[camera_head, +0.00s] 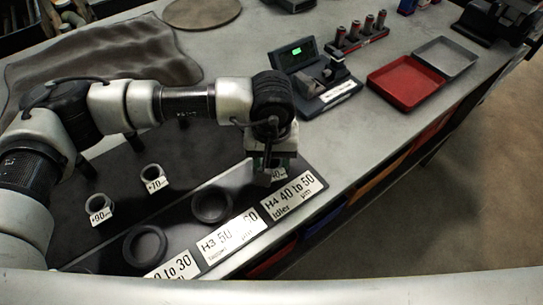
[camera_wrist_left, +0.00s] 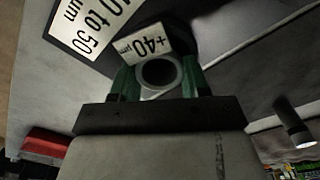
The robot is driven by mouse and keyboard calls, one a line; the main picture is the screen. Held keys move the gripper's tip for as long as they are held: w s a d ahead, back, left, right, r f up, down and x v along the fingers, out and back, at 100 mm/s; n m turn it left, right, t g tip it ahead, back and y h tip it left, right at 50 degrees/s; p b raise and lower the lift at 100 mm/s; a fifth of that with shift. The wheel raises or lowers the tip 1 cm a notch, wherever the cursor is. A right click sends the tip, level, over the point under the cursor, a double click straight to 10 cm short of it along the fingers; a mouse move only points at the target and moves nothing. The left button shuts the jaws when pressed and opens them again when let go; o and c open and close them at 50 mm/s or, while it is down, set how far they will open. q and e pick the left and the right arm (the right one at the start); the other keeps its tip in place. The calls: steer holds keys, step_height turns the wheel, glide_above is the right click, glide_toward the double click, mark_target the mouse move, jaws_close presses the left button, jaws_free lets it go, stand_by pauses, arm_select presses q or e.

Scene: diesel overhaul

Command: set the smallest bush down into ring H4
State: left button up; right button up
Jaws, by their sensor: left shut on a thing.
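My left gripper (camera_head: 265,172) is shut on a small grey bush with a white +40 µm tag. In the left wrist view the bush (camera_wrist_left: 179,79) sits between the green fingertips (camera_wrist_left: 158,82), its tag (camera_wrist_left: 143,44) beside its rim. The gripper is over the H4 place, just behind the white H4 "40 to 50" label (camera_head: 293,197). In the head view the gripper hides ring H4. A dark round shape shows behind the bush in the wrist view; I cannot tell whether the bush touches it. My right gripper is not in view.
Bushes tagged +90 (camera_head: 98,203) and +70 (camera_head: 154,174) stand on the dark mat. Empty dark rings lie behind the H3 label (camera_head: 230,236) and farther left. A gauge with a green display (camera_head: 296,55), a red tray (camera_head: 405,84) and a grey tray (camera_head: 445,57) stand farther back.

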arm_select(q)
steer(key=shift+s+f, duration=0.2)
steer(key=shift+f, duration=0.2)
steer(key=o, duration=1)
steer(key=shift+d, duration=0.2)
steer(key=shift+a, duration=0.15)
steer(key=shift+w+r, duration=0.1)
step_height(320, 180, up, 11)
steer(key=b, duration=0.1)
steer(key=shift+d+r, duration=0.2)
steer(key=shift+d, duration=0.1)
